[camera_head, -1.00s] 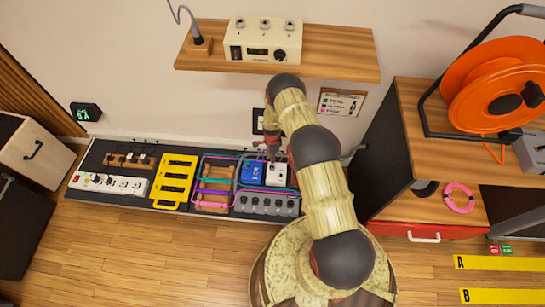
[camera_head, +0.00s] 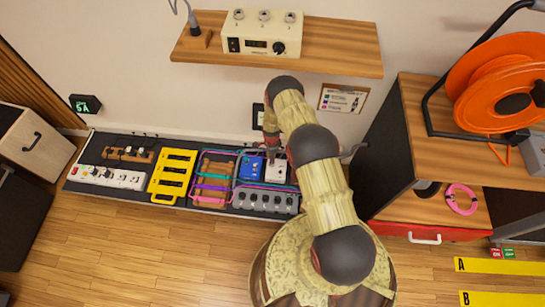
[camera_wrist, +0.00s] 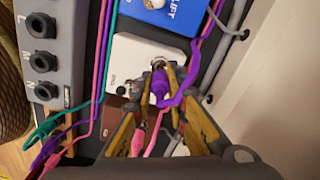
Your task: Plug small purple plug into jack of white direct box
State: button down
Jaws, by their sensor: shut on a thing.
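The white direct box (camera_wrist: 135,58) lies under my gripper in the wrist view, with a metal jack at its edge facing the plug. My gripper (camera_wrist: 163,80) is shut on the small purple plug (camera_wrist: 160,84), whose tip is at the jack. Whether the tip is inside cannot be told. A purple cable curls from the plug to the upper right. In the head view the white box (camera_head: 276,171) sits at the right end of the pedalboard, right of a blue pedal (camera_head: 251,168). My arm hides most of the gripper there.
A pink plug (camera_wrist: 137,140) and pink cable lie close to my gripper's left finger. The blue pedal (camera_wrist: 165,15) and a grey unit with several jacks (camera_wrist: 42,60) border the box. The wall stands close behind. A wooden cabinet (camera_head: 395,150) is to the right.

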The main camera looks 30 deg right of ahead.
jog(key=shift+f, duration=1.1)
jog(key=shift+f, duration=0.15)
jog(key=c, duration=1.7)
grip_release()
